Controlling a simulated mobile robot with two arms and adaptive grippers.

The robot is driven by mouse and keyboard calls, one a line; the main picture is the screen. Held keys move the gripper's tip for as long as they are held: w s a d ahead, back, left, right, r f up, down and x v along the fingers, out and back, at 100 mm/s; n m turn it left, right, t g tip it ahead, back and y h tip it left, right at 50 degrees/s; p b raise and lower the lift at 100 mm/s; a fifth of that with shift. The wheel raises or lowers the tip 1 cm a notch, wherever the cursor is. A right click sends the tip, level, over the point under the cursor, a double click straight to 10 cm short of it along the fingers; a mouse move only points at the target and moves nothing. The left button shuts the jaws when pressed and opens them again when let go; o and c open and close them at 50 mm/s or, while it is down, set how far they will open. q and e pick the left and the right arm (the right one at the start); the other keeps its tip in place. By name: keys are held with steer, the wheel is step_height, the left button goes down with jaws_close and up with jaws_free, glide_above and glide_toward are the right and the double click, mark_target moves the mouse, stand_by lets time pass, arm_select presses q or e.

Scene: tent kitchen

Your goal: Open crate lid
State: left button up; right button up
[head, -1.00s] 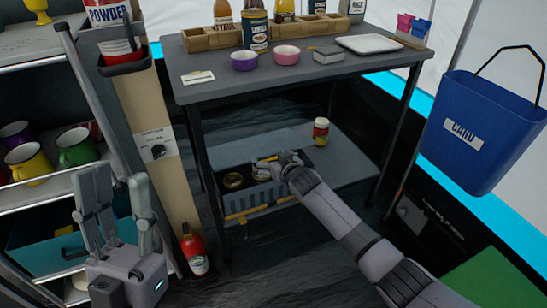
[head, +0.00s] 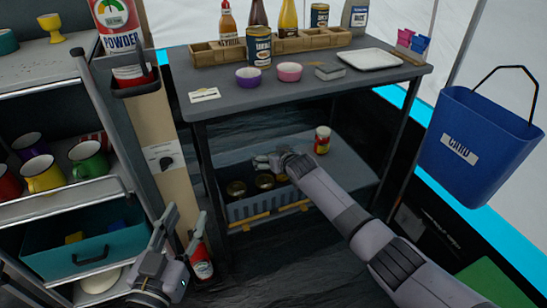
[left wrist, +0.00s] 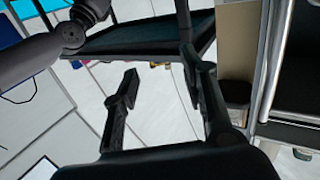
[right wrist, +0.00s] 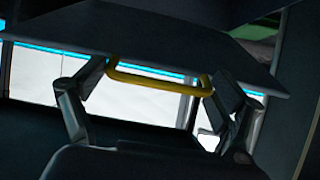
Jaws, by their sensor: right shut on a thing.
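The grey-blue crate (head: 268,208) sits on the lower shelf under the table. Round-topped jars (head: 265,181) show inside, so its top is at least partly uncovered. In the head view my right gripper (head: 272,162) is at the crate's back; the lid is hard to make out there. My left gripper (left wrist: 160,80) is open and empty.
A red-labelled jar (head: 322,140) stands on the lower shelf right of the crate. The tabletop (head: 310,88) above holds bowls, a tray and bottles. A shelf unit with mugs (head: 42,173) and a red bottle (head: 201,262) are near my left arm.

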arm_select(q)
steer(key=shift+s+a+f+g, duration=0.15)
steer(key=shift+f+g, duration=0.25)
steer(key=shift+f, duration=0.25)
steer(key=shift+a+f+g, duration=0.15)
steer(key=shift+f+g, duration=0.25)
steer(key=shift+f, duration=0.2)
arm_select(e)
steer(key=shift+w+r, duration=0.6)
steer(key=shift+r, duration=0.25)
steer(key=o, duration=1.4)
steer(key=shift+f, duration=0.15)
arm_select(q)
steer(key=shift+d, duration=0.1)
arm_select(e)
steer(key=shift+o, duration=0.2)
steer(key=shift+d, duration=0.1)
steer(key=shift+s, duration=0.1)
steer(key=shift+s, duration=0.1)
steer(key=shift+s+r, duration=0.2)
steer(key=shift+s, duration=0.3)
steer(key=v, duration=1)
steer(key=shift+s+d+r, duration=0.2)
steer(key=shift+s+d, duration=0.05)
steer(key=shift+s, duration=0.05)
